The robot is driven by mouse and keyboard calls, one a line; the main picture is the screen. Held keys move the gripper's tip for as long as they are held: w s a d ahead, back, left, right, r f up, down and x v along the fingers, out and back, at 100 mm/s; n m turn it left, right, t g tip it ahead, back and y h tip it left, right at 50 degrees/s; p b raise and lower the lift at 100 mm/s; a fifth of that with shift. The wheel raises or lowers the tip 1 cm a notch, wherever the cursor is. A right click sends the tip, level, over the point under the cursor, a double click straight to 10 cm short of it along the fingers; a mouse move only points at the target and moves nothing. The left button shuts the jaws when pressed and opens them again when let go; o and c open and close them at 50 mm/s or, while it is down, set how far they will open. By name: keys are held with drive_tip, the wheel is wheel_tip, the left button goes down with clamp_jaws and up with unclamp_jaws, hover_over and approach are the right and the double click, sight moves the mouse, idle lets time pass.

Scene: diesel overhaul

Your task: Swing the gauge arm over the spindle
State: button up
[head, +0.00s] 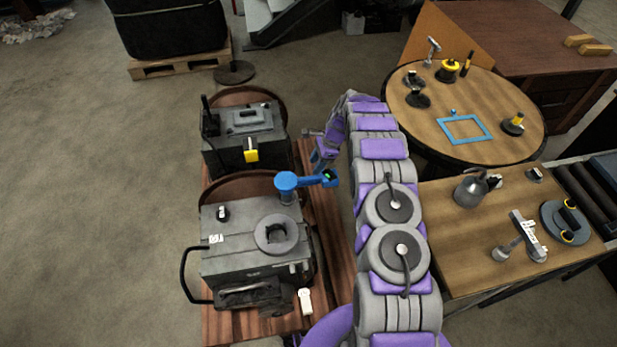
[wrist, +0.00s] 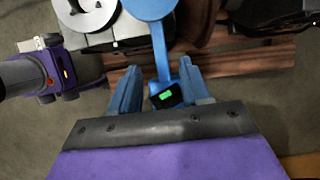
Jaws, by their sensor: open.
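The blue gauge arm (head: 309,181) reaches right from its round blue pivot head (head: 287,182), at the back right of the front grey machine (head: 243,262). Its dark gauge with a green display (head: 329,177) sits at the outer end, over the wooden bench. A round grey hub with a dark centre (head: 276,234), apparently the spindle, is in front of the pivot; the arm is not over it. My gripper (head: 322,164) is open at the gauge end. In the wrist view my gripper's blue fingers (wrist: 158,72) stand either side of the gauge arm (wrist: 161,55); contact cannot be told.
A second grey machine (head: 245,135) with a yellow tag stands behind. A round table (head: 450,117) and a rectangular table (head: 445,240) with tools are at the right. A black handle (head: 185,277) juts out at the front machine's left.

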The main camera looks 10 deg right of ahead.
sight(308, 178)
drive_tip(key=x, duration=0.4)
drive_tip(key=b+x, duration=0.1)
drive_tip(key=x, duration=0.2)
drive_tip(key=shift+d, duration=0.3)
drive_tip(key=shift+a+f, duration=0.2)
drive_tip(key=shift+f, duration=0.15)
drive_tip(key=shift+a, duration=0.15)
clamp_jaws()
